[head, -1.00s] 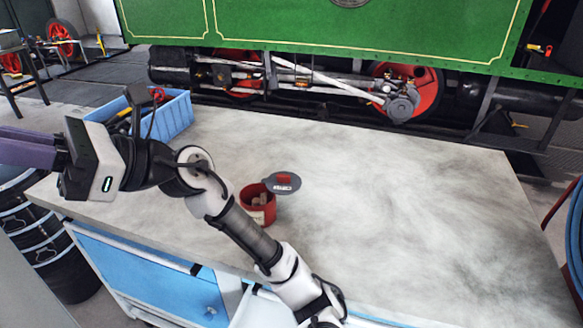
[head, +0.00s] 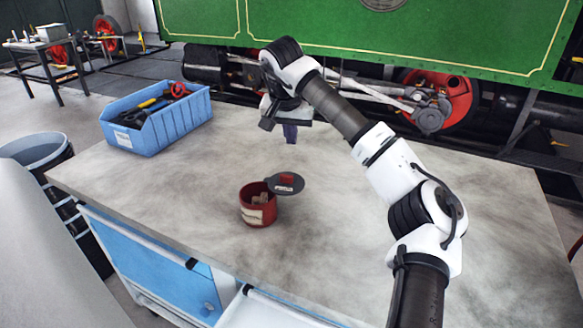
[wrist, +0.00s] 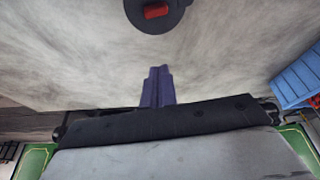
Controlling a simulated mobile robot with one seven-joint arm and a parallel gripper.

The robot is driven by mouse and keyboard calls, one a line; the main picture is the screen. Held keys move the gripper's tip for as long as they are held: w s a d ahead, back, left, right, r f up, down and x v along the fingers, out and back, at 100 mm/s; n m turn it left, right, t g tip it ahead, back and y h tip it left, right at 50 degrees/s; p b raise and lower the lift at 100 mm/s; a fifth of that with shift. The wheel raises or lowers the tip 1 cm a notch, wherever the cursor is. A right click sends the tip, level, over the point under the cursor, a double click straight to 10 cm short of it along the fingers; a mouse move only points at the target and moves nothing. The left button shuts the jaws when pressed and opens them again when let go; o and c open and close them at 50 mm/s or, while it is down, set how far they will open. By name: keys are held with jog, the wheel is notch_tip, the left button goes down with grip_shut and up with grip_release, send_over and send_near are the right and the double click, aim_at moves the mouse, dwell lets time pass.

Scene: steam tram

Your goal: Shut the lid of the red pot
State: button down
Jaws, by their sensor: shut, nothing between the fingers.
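The red pot (head: 258,208) stands upright on the grey worktop, with a pale label on its side and brownish pieces inside. Its dark grey lid (head: 288,187) with a red handle is open, swung out to the right at the pot's rim. My gripper (head: 291,138) is shut and empty, pointing down above the worktop behind the pot and lid, apart from both. In the wrist view the shut purple fingers (wrist: 158,86) show over the bare worktop, and the lid (wrist: 157,14) is at the top edge. The pot itself is outside the wrist view.
A blue bin (head: 157,128) with tools stands at the worktop's back left. The worktop (head: 400,220) is otherwise clear around the pot. A green steam tram (head: 450,40) stands behind it.

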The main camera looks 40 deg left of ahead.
aim_at(284, 179)
jog(key=f+p, duration=0.1)
jog(key=f, duration=0.3)
jog(key=f+p, duration=0.2)
jog(key=f, duration=0.2)
jog(key=shift+s+f, duration=0.2)
jog(key=shift+f, duration=0.1)
jog(key=shift+s+d+f, duration=0.1)
jog(key=shift+s, duration=0.25)
jog(key=shift+m, duration=0.3)
